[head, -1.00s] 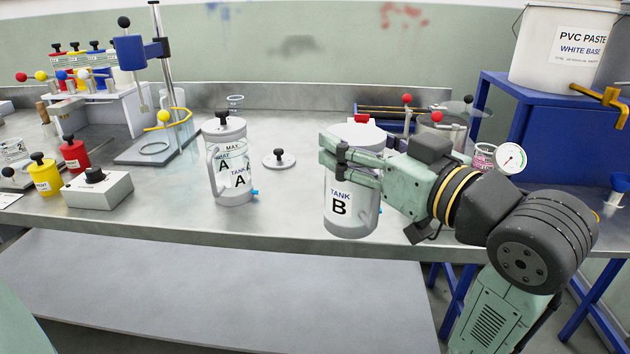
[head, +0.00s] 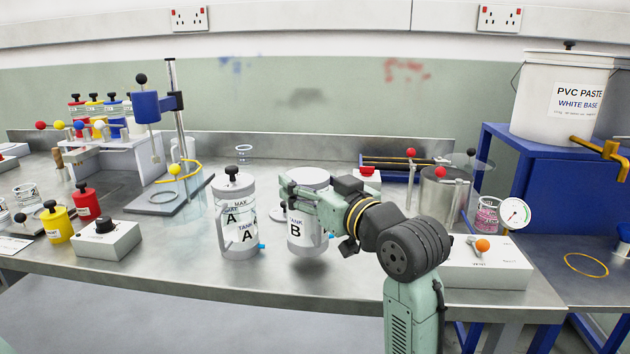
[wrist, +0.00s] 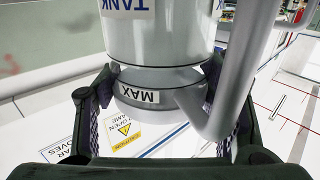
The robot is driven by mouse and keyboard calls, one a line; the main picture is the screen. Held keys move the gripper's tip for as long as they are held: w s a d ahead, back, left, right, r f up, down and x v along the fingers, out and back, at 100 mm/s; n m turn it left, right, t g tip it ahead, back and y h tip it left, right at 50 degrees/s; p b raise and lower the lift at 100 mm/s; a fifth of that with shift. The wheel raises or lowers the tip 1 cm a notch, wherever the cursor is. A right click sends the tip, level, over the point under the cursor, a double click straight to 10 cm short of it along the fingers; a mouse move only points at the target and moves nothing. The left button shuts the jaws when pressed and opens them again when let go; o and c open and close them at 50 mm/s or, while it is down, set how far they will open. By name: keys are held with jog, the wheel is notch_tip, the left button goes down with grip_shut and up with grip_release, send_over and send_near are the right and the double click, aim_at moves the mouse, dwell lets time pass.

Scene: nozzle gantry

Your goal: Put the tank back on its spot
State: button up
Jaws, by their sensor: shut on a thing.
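Tank B (head: 300,238) is a pale grey cylinder with a white "TANK B" label. My gripper (head: 288,188) is shut on it near its top. The tank is upright and seems to hang just above the bench, with a shadow under it. In the wrist view the tank (wrist: 160,45) appears inverted, with its "MAX" label and a curved handle between my two fingers (wrist: 160,112). Tank A (head: 237,225), with a black-knobbed lid, stands close to the left of tank B.
The front bench strip (head: 200,275) is clear.

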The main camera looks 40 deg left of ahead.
jog(key=shift+f, duration=1.3)
jog(key=o, duration=2)
jog(key=shift+f, duration=0.1)
jog(key=shift+c, duration=0.2)
